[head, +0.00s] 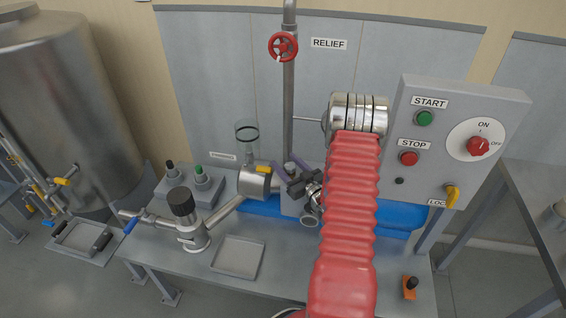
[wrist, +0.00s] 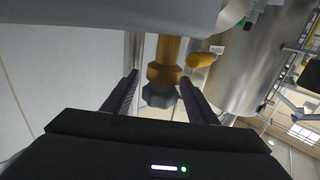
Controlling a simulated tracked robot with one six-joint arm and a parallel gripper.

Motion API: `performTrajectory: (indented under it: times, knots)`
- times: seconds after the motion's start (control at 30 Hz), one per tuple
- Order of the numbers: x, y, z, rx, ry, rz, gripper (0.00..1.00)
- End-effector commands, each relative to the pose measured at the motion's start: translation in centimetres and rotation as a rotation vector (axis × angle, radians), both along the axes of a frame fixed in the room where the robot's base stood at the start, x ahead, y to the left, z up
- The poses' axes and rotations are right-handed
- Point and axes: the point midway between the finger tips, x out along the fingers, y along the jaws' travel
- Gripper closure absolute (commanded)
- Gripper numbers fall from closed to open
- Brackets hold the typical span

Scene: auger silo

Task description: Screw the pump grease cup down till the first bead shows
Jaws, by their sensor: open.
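In the wrist view, a brass stem with a wider collar and a dark faceted cap (wrist: 159,96), which looks like the grease cup, hangs below a grey body. My gripper (wrist: 160,82) is open, with one dark finger on each side of the cap; I cannot tell whether either finger touches it. In the head view my gripper (head: 291,170) is at the pump (head: 256,181), beside its steel housing, and my red-sleeved arm covers much of the area. I cannot make out the cup clearly there. No bead of grease is visible.
A control panel (head: 450,110) with start and stop buttons stands at right, close to my arm. A shallow tray (head: 238,257) and a black-capped fitting (head: 182,203) are on the bench at left. A red relief handwheel (head: 283,46) is on the upright pipe. A yellow lever (wrist: 201,60) sits near the cup.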

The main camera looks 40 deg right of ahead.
Motion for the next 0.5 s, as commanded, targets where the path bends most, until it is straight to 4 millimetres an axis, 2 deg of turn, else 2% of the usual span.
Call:
performTrajectory:
  times: [0.17, 0.5]
  knots:
    - [1.35, -0.15, -0.01, 0.0, 0.0, 0.0, 0.47]
    - [1.51, -0.16, 0.0, 0.001, 0.0, 0.0, 0.5]
